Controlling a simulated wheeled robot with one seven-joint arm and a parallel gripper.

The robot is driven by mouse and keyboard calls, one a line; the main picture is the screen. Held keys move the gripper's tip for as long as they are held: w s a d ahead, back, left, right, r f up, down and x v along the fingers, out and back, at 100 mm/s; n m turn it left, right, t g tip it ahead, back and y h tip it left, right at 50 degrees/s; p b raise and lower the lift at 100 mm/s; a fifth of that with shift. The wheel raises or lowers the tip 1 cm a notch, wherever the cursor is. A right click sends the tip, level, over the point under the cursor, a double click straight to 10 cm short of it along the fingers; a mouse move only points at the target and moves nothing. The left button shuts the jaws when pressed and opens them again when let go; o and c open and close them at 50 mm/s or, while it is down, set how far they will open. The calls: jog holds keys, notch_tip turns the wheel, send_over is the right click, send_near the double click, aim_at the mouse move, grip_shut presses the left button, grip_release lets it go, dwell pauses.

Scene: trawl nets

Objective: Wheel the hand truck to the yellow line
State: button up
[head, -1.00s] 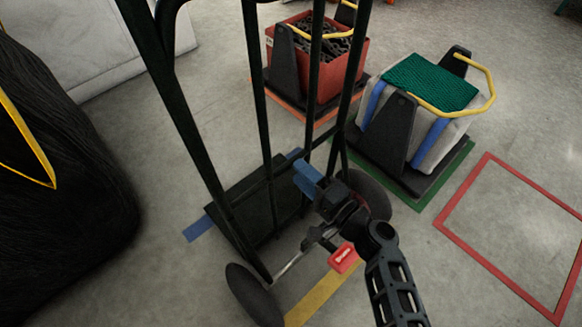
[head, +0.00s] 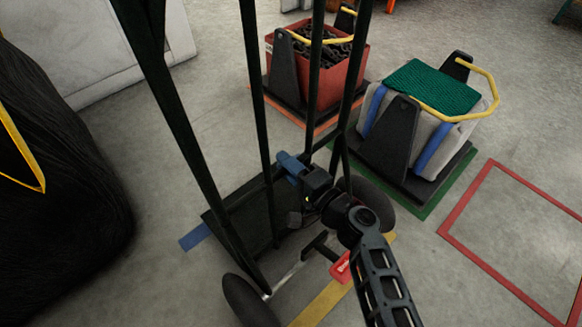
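The black hand truck (head: 184,140) stands upright in front of me, its tall frame rising past the top of the head view. Its dark toe plate (head: 245,215) is low at the far side, over a blue floor strip (head: 194,237). Its left wheel (head: 248,300) is at the bottom; the right wheel is partly behind my arm.
A red crate of chain (head: 326,82) on a black base stands behind the truck. A grey load with a green top (head: 432,88) stands right, inside a green outline. An empty red floor outline (head: 477,262) lies farther right. A black net heap (head: 60,190) fills the left.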

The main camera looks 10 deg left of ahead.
grip_shut()
dwell(0.9)
